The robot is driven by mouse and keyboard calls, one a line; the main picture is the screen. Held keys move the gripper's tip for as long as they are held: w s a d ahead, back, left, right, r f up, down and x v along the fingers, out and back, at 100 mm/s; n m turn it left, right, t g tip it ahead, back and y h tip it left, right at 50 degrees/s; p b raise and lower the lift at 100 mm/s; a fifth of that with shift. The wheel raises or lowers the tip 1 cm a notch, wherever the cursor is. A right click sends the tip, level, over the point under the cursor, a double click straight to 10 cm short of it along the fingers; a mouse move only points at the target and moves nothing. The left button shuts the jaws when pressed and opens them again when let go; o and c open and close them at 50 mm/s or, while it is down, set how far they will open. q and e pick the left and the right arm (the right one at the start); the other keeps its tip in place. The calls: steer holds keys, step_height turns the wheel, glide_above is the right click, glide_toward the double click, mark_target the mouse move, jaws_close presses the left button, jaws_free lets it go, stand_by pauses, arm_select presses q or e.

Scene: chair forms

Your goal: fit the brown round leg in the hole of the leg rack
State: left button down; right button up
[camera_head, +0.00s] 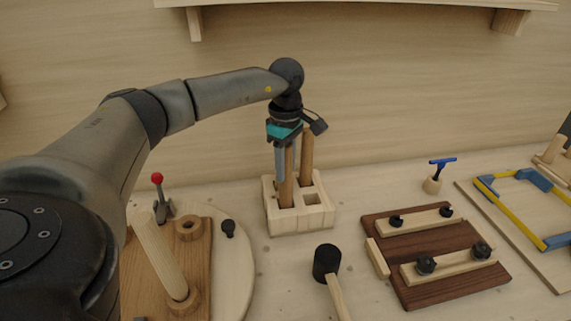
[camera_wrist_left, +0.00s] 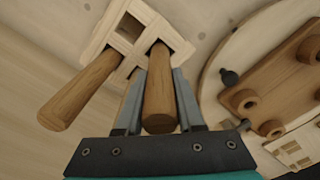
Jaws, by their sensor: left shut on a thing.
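The leg rack (camera_head: 285,222) is a pale wooden block with square holes, standing on the table near the wall; it also shows in the left wrist view (camera_wrist_left: 118,14). My left gripper (camera_head: 285,180) points down over it, shut on the brown round leg (camera_head: 287,191). In the left wrist view the leg (camera_wrist_left: 160,95) stands between the two fingers (camera_wrist_left: 160,100), its far end at a hole of the rack. How deep it sits is hard to tell. Another brown leg (camera_head: 306,158) stands in the rack behind it, also in the left wrist view (camera_wrist_left: 78,92). My right gripper is out of view.
A black-headed mallet (camera_head: 326,262) lies in front of the rack. A dark board with clamped strips (camera_head: 437,285) is at right, near a blue-handled tool (camera_head: 442,163). A wooden board (camera_head: 190,262) with a slanted pale rod is at left. A shelf (camera_head: 360,4) hangs above.

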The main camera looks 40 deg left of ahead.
arm_select(q)
steer(key=shift+f, duration=0.4)
stand_by(0.5)
steer(key=shift+c, duration=2.2)
jaws_free()
steer(key=shift+r, duration=0.1)
step_height(320, 180, up, 15)
